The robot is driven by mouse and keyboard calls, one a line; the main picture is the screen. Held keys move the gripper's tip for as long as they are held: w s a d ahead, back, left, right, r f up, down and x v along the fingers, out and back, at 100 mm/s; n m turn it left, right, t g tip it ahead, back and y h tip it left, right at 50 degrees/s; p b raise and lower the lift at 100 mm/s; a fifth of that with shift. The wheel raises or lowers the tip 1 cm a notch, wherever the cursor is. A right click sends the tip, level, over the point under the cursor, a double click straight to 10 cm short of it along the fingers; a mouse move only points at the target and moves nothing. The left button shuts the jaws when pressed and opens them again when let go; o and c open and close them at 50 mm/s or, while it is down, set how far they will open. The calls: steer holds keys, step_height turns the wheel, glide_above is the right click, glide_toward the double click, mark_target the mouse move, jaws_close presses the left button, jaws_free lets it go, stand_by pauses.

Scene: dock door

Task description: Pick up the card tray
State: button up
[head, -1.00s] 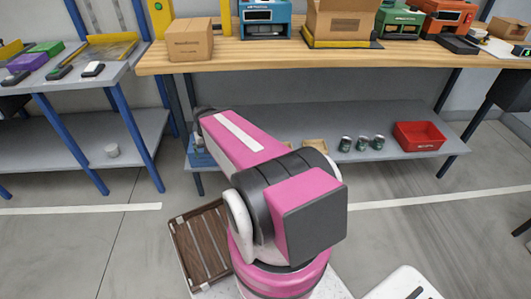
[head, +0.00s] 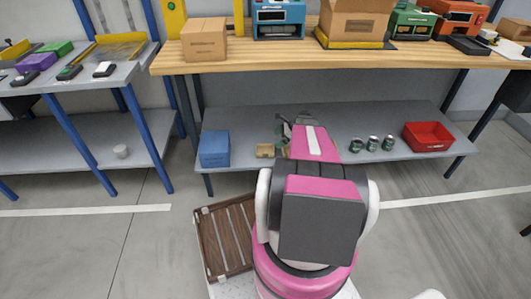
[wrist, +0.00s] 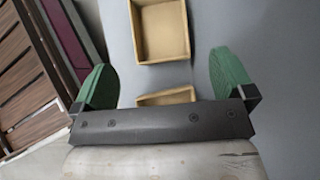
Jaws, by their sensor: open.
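Small tan open-topped trays stand on the grey lower shelf; I cannot tell which is the card tray. In the head view one tan tray (head: 265,151) shows left of my arm, with a sliver of another beside it. The wrist view shows one empty tan tray (wrist: 162,31) ahead of my gripper, and a nearer tan tray (wrist: 166,97) between the fingers, partly hidden by the palm. My gripper (wrist: 165,78) is open, its green fingers wide apart and holding nothing. In the head view my gripper (head: 286,130) is over the shelf, mostly hidden by my arm.
On the lower shelf (head: 330,118) stand a blue box (head: 214,149) at left, several dark cans (head: 372,144) and a red bin (head: 428,137) at right. The wooden benchtop (head: 280,55) overhangs it. A brown slatted crate (head: 228,240) lies left of my arm.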

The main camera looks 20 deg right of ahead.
mark_target(265, 149)
steer(key=x, duration=0.5)
steer(key=shift+a+f, duration=0.1)
steer(key=shift+x, duration=2.7)
steer(key=shift+s+f, duration=0.1)
steer(key=shift+s, duration=0.05)
steer(key=c, duration=0.7)
